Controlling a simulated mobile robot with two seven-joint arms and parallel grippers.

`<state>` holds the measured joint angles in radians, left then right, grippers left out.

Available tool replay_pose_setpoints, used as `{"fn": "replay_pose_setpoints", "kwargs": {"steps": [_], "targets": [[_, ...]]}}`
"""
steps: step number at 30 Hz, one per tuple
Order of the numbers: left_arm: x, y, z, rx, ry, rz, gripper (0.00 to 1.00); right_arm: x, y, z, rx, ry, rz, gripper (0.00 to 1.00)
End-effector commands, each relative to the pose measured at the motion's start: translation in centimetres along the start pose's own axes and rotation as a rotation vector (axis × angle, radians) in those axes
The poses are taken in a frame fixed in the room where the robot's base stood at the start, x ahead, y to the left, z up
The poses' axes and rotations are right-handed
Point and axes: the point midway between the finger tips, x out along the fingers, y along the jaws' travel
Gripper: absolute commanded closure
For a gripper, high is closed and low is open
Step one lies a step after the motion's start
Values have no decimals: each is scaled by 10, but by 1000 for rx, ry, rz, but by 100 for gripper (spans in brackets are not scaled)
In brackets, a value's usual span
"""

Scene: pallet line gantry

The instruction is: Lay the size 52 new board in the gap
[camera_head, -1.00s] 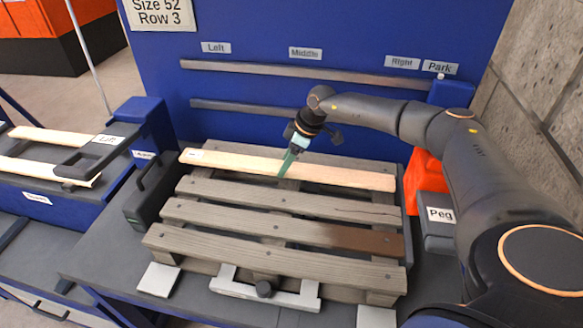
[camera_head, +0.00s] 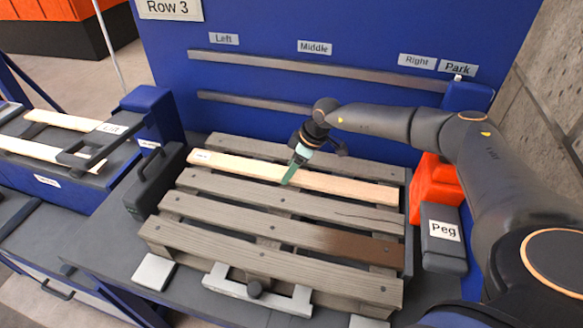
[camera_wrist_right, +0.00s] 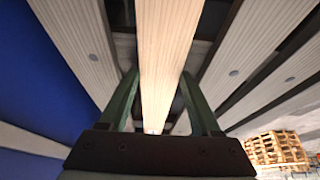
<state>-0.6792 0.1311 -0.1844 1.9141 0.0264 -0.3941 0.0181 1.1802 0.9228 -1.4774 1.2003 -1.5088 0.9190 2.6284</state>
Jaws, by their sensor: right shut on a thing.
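The new board (camera_head: 345,186) is pale wood with a small white tag near its left end; its size cannot be read. It lies over the gap between the back grey slat (camera_head: 352,165) and the second slat (camera_head: 235,191) of the pallet, its ends roughly in line with theirs. I cannot tell whether it rests on the pallet or is just above it. My right gripper (camera_head: 289,174) is shut on the board near its middle. In the right wrist view the board (camera_wrist_right: 165,50) runs between the green fingers (camera_wrist_right: 158,100). My left gripper is not in view.
A blue panel (camera_head: 260,35) with two grey rails stands behind the pallet. A grey box labelled Peg (camera_head: 443,250) and an orange object (camera_head: 435,185) are at the right. More pale boards (camera_head: 45,155) lie on the left stand. A grey bracket (camera_head: 258,292) sits at the pallet's front.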

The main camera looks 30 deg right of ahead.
Motion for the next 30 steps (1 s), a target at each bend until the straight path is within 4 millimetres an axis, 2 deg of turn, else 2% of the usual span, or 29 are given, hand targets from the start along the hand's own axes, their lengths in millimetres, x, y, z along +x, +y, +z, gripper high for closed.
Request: {"fn": "replay_pose_setpoints", "kwargs": {"steps": [2,3,10,20,23,30], "targets": [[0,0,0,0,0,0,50,2,0,0,1,1,0,100],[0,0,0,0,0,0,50,2,0,1,0,0,0,32],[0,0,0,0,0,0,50,2,0,1,0,0,0,6],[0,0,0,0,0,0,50,-3,1,0,0,1,1,6],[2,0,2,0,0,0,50,-15,2,0,1,3,2,6],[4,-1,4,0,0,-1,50,-65,1,0,1,3,3,6]]}}
